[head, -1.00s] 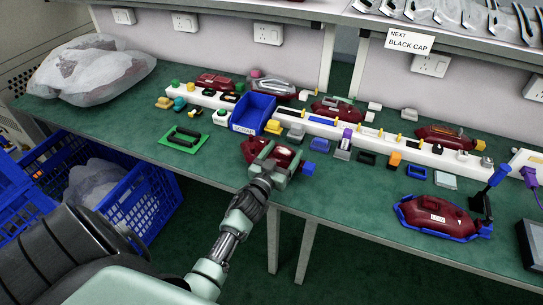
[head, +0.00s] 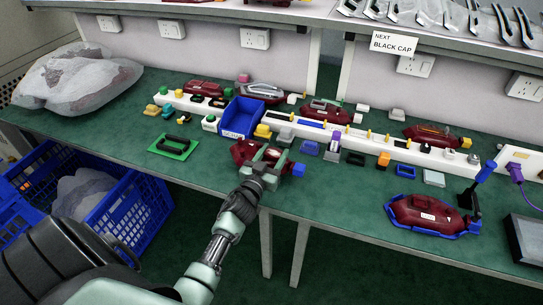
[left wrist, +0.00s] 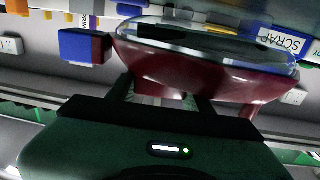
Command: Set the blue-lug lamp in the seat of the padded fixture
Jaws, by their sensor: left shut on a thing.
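My left gripper (head: 266,166) is shut on a dark red lamp (head: 244,151) with a blue lug (head: 298,169) on its right end. The lamp is held over the front part of the green table. In the left wrist view, the red lamp (left wrist: 190,75) with its clear lens spans the jaws, and the blue lug (left wrist: 82,47) sticks out at left. A green plate with two black bars (head: 175,147), seemingly the padded fixture, lies left of the lamp and looks empty. My right gripper is not in view.
A blue scrap bin (head: 241,117) stands behind the held lamp. A white rail (head: 365,138) with small parts and other red lamps runs along the back. Another red lamp (head: 422,210) sits in a blue frame at right. Blue crates (head: 125,213) stand below the table at left.

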